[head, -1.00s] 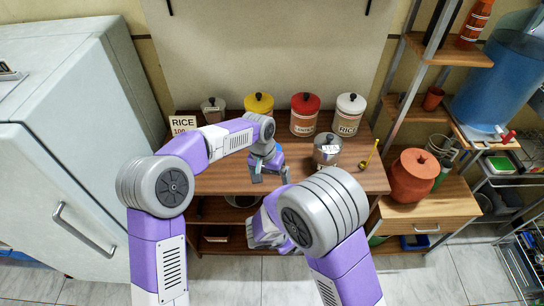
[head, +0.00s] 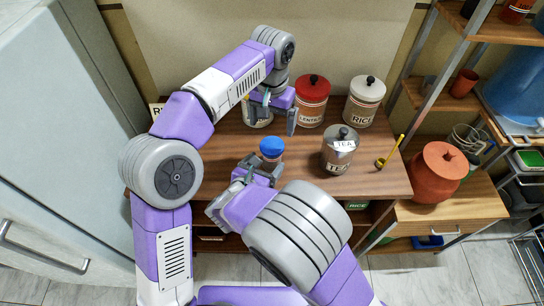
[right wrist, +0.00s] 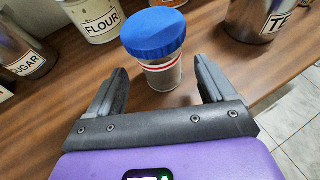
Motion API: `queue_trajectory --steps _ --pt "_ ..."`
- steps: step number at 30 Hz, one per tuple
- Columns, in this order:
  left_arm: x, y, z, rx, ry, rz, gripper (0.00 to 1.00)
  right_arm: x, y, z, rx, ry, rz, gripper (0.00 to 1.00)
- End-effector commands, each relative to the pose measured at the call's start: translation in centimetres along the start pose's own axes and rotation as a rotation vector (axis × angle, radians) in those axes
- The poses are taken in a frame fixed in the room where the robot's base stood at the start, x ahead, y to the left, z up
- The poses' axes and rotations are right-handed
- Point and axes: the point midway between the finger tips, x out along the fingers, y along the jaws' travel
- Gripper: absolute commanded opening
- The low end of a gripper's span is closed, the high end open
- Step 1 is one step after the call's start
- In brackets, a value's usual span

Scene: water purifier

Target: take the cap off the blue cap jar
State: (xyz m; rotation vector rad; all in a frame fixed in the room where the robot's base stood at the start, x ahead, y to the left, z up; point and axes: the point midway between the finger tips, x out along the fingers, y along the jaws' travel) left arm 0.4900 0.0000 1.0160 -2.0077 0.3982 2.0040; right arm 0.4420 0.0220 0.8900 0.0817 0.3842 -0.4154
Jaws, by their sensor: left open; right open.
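The jar with the blue cap (head: 271,146) stands upright on the wooden table, cap on. In the right wrist view, the ridged blue cap (right wrist: 153,33) sits on a clear jar body (right wrist: 163,73) with a red and white band. My right gripper (head: 252,167) is open just in front of the jar; in the right wrist view its two fingers (right wrist: 164,82) point toward the jar on either side, not closed on it. My left gripper (head: 271,116) is open and empty behind the jar, in front of a canister.
Behind stand a red-lidded lentils canister (head: 312,102), a white-lidded rice canister (head: 363,102) and a partly hidden flour canister (right wrist: 98,17). A steel tea canister (head: 338,152) and a yellow ladle (head: 388,157) are to the right. Table (head: 310,180) is bare in front.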

Motion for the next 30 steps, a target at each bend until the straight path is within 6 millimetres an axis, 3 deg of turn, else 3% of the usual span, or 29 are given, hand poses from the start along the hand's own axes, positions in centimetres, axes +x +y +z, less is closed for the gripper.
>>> queue_trajectory --steps 9,21,23,30 --pt "0.0 0.0 0.0 0.0 0.0 0.0 0.96 4.6 0.0 0.0 0.001 0.0 -0.002 0.83" --pt "0.1 0.0 0.0 0.0 0.0 0.0 0.96 5.5 0.0 0.0 0.001 0.002 0.0 0.83" --pt "0.1 0.0 0.0 0.0 0.0 0.0 0.96 5.5 0.0 0.0 0.001 0.002 0.0 0.77" --pt "0.1 0.0 0.0 0.0 0.0 0.0 0.96 5.5 0.0 0.0 0.001 0.002 0.0 0.4"
